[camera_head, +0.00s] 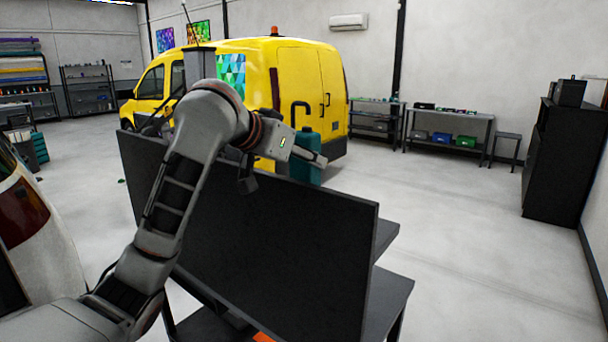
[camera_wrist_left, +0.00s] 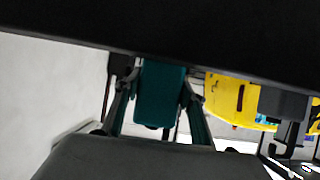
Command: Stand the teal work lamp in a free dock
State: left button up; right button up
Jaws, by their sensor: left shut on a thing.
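The teal work lamp (camera_head: 308,138) has a dark hook on top and stands roughly upright behind the top edge of a large black panel in the head view. My left gripper (camera_head: 316,158) is shut on its body. In the left wrist view the teal lamp (camera_wrist_left: 160,92) fills the space between the two fingers of my left gripper (camera_wrist_left: 160,105). The lamp's lower end is hidden behind the panel in the head view, so I cannot tell whether it touches anything. No dock can be made out. My right gripper is not in view.
The black panel (camera_head: 270,245) blocks much of the view. Dark table surfaces (camera_head: 390,292) show at its right. A yellow van (camera_head: 305,85) stands behind. A bench (camera_head: 450,118) and a black cabinet (camera_head: 562,160) stand at the right. The floor (camera_head: 465,230) between is clear.

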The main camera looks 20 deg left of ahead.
aim_at(299, 171)
pick_arm(q)
notch_tip(299, 171, down, 4)
jog(key=shift+r, duration=0.2)
jog(key=shift+f, duration=0.1)
jog(key=o, duration=1.5)
jog(key=shift+s+r, duration=0.1)
jog(key=shift+r, duration=0.1)
jog(key=v, duration=1.1)
jog(key=shift+s+a, duration=0.15)
jog(key=shift+s, duration=0.25)
